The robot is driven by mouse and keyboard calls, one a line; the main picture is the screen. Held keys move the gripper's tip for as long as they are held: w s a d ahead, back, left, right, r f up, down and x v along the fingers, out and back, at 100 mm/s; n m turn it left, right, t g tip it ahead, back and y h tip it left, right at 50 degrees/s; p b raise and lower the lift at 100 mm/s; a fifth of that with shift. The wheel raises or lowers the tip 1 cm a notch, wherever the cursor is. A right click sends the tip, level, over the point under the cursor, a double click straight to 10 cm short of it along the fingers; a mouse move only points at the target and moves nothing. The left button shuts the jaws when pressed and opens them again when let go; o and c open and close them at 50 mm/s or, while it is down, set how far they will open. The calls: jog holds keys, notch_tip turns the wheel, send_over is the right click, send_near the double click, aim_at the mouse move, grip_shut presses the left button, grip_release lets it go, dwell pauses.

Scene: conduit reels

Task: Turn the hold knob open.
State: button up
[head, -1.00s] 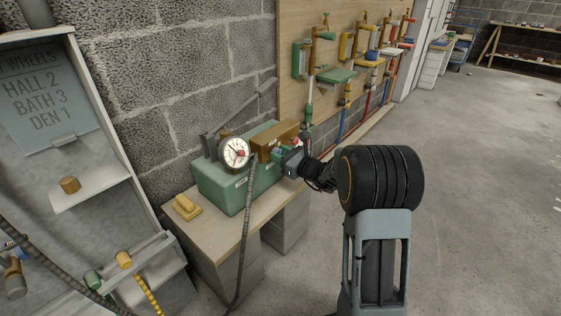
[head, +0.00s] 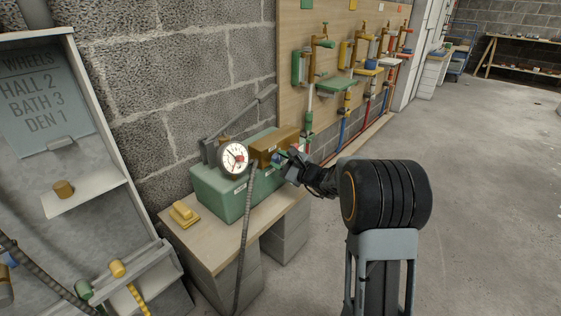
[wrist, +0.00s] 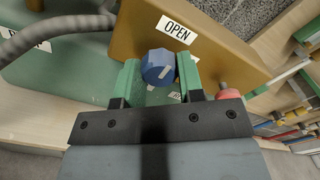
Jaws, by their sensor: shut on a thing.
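The blue hold knob (wrist: 158,67) sits on the brown block (wrist: 125,40) of the green pump unit (head: 216,186). A white pointer line on the knob slants toward the lower right in the wrist view. A white OPEN label (wrist: 176,29) is above the knob; another label beside the right finger is partly hidden. My gripper (wrist: 160,78) has its green fingers on either side of the knob, shut on it. In the head view my gripper (head: 286,162) is at the block's right end.
A round gauge (head: 233,158) and a grey hose (head: 247,205) are on the unit's near side. A red knob (wrist: 230,94) is close to my right finger. A yellow block (head: 184,213) lies on the bench (head: 212,232). Open floor is at right.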

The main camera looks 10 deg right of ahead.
dwell(0.4)
jog(key=o, duration=0.9)
jog(key=p+v, duration=0.4)
jog(key=v, duration=0.9)
jog(key=shift+s+d, duration=0.25)
jog(key=shift+s, duration=0.05)
jog(key=shift+r, duration=0.1)
